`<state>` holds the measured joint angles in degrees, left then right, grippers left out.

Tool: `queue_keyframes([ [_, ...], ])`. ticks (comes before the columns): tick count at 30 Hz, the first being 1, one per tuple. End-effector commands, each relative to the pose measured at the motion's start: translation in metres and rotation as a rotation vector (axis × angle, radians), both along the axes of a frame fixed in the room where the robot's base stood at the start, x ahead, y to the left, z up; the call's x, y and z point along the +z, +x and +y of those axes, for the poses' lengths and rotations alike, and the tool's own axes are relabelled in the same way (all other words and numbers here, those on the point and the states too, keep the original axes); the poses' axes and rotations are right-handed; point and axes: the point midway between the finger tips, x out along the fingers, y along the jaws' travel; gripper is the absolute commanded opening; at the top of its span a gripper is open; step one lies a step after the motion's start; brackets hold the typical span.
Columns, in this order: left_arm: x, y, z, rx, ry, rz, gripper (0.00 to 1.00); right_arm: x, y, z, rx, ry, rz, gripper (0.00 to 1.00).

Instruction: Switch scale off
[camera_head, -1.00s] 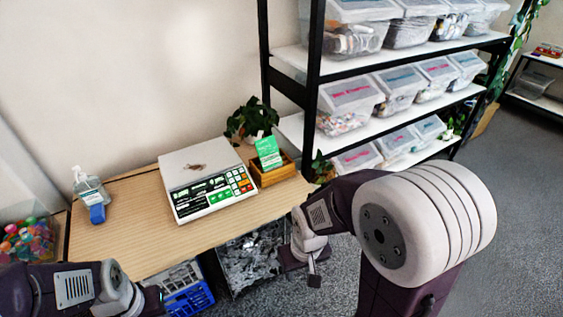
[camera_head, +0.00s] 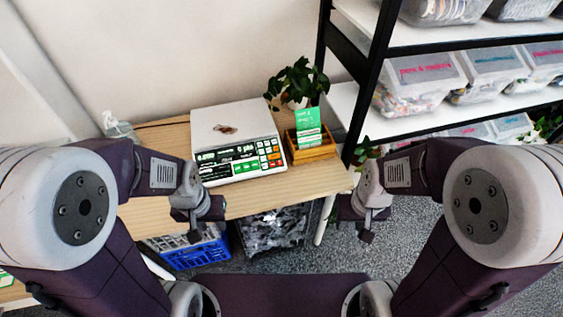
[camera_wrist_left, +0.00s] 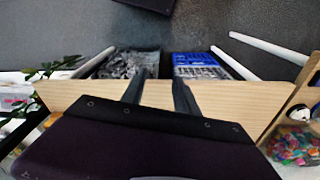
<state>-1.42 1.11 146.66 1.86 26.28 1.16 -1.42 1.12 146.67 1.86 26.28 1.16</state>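The scale (camera_head: 232,118) is white, with a flat weighing plate and a front panel (camera_head: 240,160) of dark displays, green labels and colored keys. It stands on the wooden table; a small brownish item (camera_head: 225,129) lies on its plate.
A wooden box (camera_head: 312,152) with green cards and a potted plant (camera_head: 298,84) stand right of the scale. A clear bottle (camera_head: 117,128) is at the left. Black-framed shelves (camera_head: 430,124) hold bins at the right. A blue crate (camera_head: 195,254) sits under the table (camera_head: 250,199).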

Motion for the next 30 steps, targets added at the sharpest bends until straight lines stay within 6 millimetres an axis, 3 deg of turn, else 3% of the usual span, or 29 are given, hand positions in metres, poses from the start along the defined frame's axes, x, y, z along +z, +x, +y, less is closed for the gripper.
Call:
queue_keyframes([
  [8,0.0001,-0.0001,0.0000,0.000,0.000,0.000,0.34,0.0002,0.0000,0.0000,0.000,0.000,0.000,0.36],
  [12,0.0001,-0.0002,0.0000,0.000,0.000,0.000,0.00,0.0001,0.0000,0.0000,0.000,0.000,0.000,0.36],
  [30,0.0001,-0.0001,0.0000,0.000,0.000,0.000,0.00,0.0001,0.0000,0.0000,0.000,0.000,0.000,0.36],
])
